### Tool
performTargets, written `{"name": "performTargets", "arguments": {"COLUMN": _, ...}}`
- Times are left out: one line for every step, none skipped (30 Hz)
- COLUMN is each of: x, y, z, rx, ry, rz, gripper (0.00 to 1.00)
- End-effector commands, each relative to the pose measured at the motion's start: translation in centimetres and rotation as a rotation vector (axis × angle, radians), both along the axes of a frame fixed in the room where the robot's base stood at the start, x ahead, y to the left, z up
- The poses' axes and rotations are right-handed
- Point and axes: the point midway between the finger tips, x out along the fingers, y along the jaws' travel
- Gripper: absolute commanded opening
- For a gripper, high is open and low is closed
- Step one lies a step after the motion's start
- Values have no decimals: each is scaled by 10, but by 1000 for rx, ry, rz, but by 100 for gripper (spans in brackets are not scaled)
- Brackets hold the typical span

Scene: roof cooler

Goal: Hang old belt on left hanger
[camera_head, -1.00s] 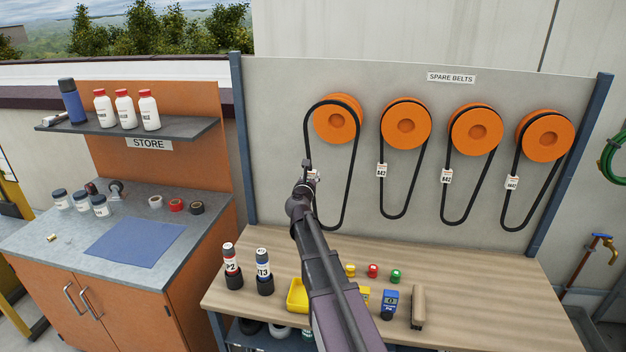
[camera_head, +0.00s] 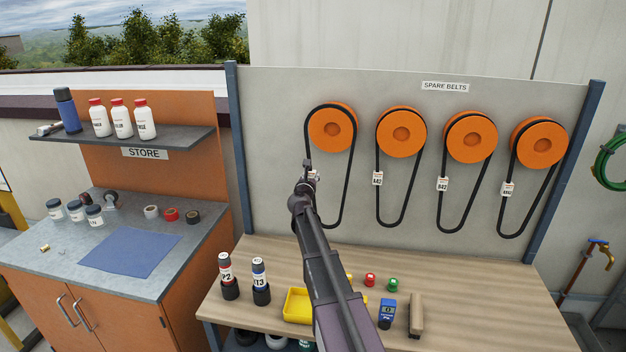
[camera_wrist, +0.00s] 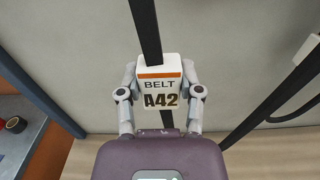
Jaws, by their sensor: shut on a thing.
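The left hanger (camera_head: 333,129) is an orange disc, the leftmost in a row on the grey panel. A black belt (camera_head: 348,185) loops over its top and hangs below it. My gripper (camera_head: 312,178) is shut on the white tag of this belt, at the loop's left strand below the hanger. In the wrist view, the fingers hold the tag (camera_wrist: 160,85) from both sides, and it reads BELT A42. The belt's strand (camera_wrist: 145,28) runs up out of that view. I cannot tell how firmly the belt seats on the hanger.
Several other orange hangers (camera_head: 401,133) to the right each carry a tagged black belt. A SPARE BELTS sign (camera_head: 445,87) is above. The wooden bench (camera_head: 470,290) below holds bottles, a yellow tray (camera_head: 297,305) and small parts. A STORE cabinet (camera_head: 170,235) stands left.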

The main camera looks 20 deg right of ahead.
Motion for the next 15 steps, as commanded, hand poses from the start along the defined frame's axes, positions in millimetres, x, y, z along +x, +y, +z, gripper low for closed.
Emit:
{"name": "performTargets", "arguments": {"x": 5, "y": -3, "z": 0, "rx": -1, "ry": 1, "rz": 0, "gripper": 0}}
{"name": "performTargets", "arguments": {"x": 7, "y": -4, "z": 0, "rx": -1, "ry": 1, "rz": 0, "gripper": 0}}
{"name": "performTargets", "arguments": {"x": 9, "y": -5, "z": -1, "rx": -1, "ry": 1, "rz": 0, "gripper": 0}}
{"name": "performTargets", "arguments": {"x": 11, "y": -7, "z": -1, "rx": -1, "ry": 1, "rz": -1, "gripper": 0}}
{"name": "performTargets", "arguments": {"x": 12, "y": -8, "z": -1, "rx": -1, "ry": 1, "rz": -1, "gripper": 0}}
{"name": "performTargets", "arguments": {"x": 15, "y": -9, "z": -1, "rx": -1, "ry": 1, "rz": -1, "gripper": 0}}
{"name": "performTargets", "arguments": {"x": 16, "y": -10, "z": -1, "rx": -1, "ry": 1, "rz": -1, "gripper": 0}}
{"name": "performTargets", "arguments": {"x": 18, "y": -11, "z": -1, "rx": -1, "ry": 1, "rz": -1, "gripper": 0}}
{"name": "performTargets", "arguments": {"x": 20, "y": -13, "z": -1, "rx": -1, "ry": 1, "rz": 0, "gripper": 0}}
{"name": "performTargets", "arguments": {"x": 21, "y": -14, "z": -1, "rx": -1, "ry": 1, "rz": 0, "gripper": 0}}
{"name": "performTargets", "arguments": {"x": 23, "y": -14, "z": -1, "rx": -1, "ry": 1, "rz": 0, "gripper": 0}}
{"name": "performTargets", "arguments": {"x": 24, "y": -15, "z": -1, "rx": -1, "ry": 1, "rz": 0, "gripper": 0}}
{"name": "performTargets", "arguments": {"x": 25, "y": -16, "z": -2, "rx": -1, "ry": 1, "rz": 0, "gripper": 0}}
{"name": "performTargets", "arguments": {"x": 26, "y": -17, "z": -2, "rx": -1, "ry": 1, "rz": 0, "gripper": 0}}
{"name": "performTargets", "arguments": {"x": 27, "y": -18, "z": -2, "rx": -1, "ry": 1, "rz": 0, "gripper": 0}}
